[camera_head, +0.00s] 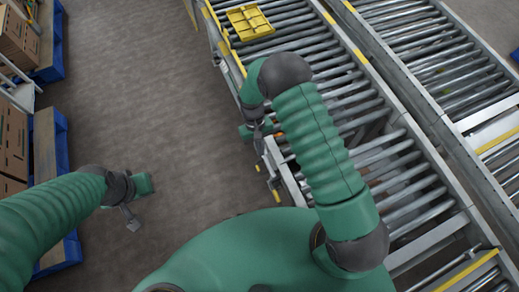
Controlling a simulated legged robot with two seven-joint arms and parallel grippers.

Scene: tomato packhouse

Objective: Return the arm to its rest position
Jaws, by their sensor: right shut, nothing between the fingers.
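My right arm is green and ribbed with dark joints. It rises over the roller conveyor (340,105), bends at a dark elbow and hangs down along the conveyor's near left edge. My right gripper (261,150) is at its lower end, small and partly hidden, shut with nothing in it. My left arm comes in from the left over the bare floor. Its far end, with the left gripper (133,217), is small in the picture, and its fingers cannot be made out.
A yellow crate (249,23) sits on the conveyor at the top. A second roller conveyor (440,70) runs alongside to the right. Cardboard boxes (12,135) on blue pallets (60,150) stand at the left. The concrete floor (150,90) between is clear.

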